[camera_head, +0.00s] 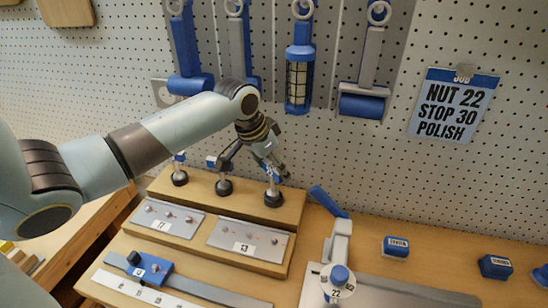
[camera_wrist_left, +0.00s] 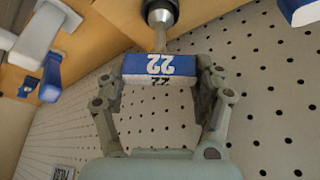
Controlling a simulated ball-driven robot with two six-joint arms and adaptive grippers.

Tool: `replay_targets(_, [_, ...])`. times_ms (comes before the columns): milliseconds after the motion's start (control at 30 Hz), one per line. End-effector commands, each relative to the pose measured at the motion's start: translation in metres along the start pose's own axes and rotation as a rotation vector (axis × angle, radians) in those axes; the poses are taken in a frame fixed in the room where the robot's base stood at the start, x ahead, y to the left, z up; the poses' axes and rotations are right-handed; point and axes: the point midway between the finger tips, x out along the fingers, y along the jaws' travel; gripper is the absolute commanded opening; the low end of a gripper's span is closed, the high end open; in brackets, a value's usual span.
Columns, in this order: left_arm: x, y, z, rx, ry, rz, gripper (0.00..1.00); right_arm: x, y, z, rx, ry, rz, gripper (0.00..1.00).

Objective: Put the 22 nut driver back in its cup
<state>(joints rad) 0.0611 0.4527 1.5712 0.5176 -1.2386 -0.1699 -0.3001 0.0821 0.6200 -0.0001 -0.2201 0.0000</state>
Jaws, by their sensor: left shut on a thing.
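My left gripper (camera_head: 270,174) is shut on the 22 nut driver (camera_head: 271,188), above the right end of a wooden block. In the left wrist view the driver's blue and white handle (camera_wrist_left: 160,66), marked 22, sits between both fingers of the gripper (camera_wrist_left: 160,82). Its metal shank points to a dark round cup (camera_wrist_left: 160,11); I cannot tell how far the tip is inside. In the head view this cup (camera_head: 273,200) is the rightmost of three on the block. My right gripper is not in view.
Two other drivers stand in the left cup (camera_head: 180,179) and middle cup (camera_head: 224,188) of the wooden block (camera_head: 247,210). Marked metal plates lie in front. A grey lever tool (camera_head: 338,245) with a 22 tag stands right. Tools hang on the pegboard behind, beside a job card (camera_head: 452,106).

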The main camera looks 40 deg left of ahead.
Motion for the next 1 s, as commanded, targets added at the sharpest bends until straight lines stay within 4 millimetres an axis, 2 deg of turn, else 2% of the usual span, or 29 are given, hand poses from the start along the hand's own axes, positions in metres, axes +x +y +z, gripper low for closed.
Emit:
replay_targets(667, [0.0076, 0.0, 0.0028, 0.0, 0.001, 0.0, 0.18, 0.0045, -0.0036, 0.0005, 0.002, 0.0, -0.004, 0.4])
replay_targets(700, [0.0076, 0.0, 0.0028, 0.0, 0.001, 0.0, 0.7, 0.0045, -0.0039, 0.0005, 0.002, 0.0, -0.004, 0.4])
replay_targets(900, [0.0077, 0.0001, 0.003, 0.0, 0.001, 0.0, 0.97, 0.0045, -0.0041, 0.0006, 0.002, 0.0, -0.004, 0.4])
replay_targets(1000, [0.0078, 0.0001, 0.0031, 0.0, 0.0, 0.0, 0.97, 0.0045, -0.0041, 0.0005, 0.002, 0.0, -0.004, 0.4])
